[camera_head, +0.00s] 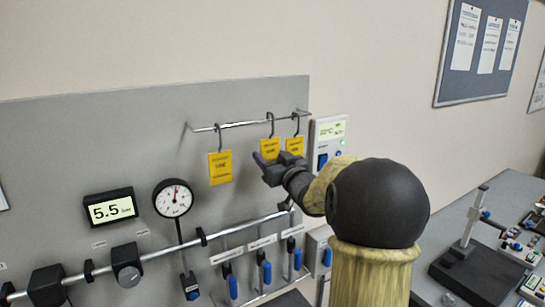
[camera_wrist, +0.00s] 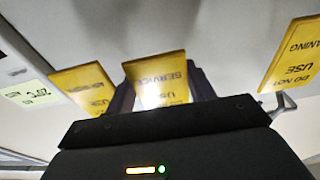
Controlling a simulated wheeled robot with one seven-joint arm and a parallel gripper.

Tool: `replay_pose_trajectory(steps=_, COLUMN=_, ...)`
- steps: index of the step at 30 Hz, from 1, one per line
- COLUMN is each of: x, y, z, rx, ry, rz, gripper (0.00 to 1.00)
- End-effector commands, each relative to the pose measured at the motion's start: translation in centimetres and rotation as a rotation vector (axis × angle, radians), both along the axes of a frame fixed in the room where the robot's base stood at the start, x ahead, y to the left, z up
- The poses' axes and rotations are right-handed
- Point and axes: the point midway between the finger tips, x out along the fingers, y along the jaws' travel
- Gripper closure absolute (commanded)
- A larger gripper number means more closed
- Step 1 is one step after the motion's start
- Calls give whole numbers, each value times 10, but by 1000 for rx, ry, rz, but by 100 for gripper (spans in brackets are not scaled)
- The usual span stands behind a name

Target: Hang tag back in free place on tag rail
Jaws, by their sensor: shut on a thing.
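My gripper (camera_head: 267,162) is shut on a yellow tag (camera_head: 270,147), just below the tag rail (camera_head: 245,124). In the wrist view this held tag (camera_wrist: 157,80), lettered "SERVICE", stands between the dark fingers of my gripper (camera_wrist: 160,96). Its dark hook reaches up to the rail; I cannot tell whether it rests on the bar. A left tag (camera_head: 220,168) hangs from the rail, with a bare stretch of bar between it and the held tag. A right tag (camera_head: 295,146) hangs close to the held one, near the rail's right end.
A grey panel (camera_head: 100,140) backs the rail. A control box (camera_head: 329,140) with a lit display is close on the right. Below are a dial gauge (camera_head: 173,197), a pressure display (camera_head: 110,208) and a pipe with blue-handled valves (camera_head: 267,270).

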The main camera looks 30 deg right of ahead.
Motion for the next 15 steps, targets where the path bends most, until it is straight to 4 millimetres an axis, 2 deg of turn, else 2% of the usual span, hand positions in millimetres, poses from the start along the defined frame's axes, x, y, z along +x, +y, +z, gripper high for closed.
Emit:
replay_pose_trajectory(steps=3, x=1, y=2, z=-6, rx=-1, ry=-1, rz=4, gripper=61)
replay_pose_trajectory(steps=13, x=0, y=-1, z=-6, rx=0, ry=-1, rz=-1, gripper=61)
replay_pose_trajectory(steps=14, x=-1, y=-1, z=-6, rx=-1, ry=-1, rz=-2, gripper=44)
replay_pose_trajectory(steps=15, x=-1, y=-2, z=-6, rx=-1, ry=-1, rz=-2, gripper=36)
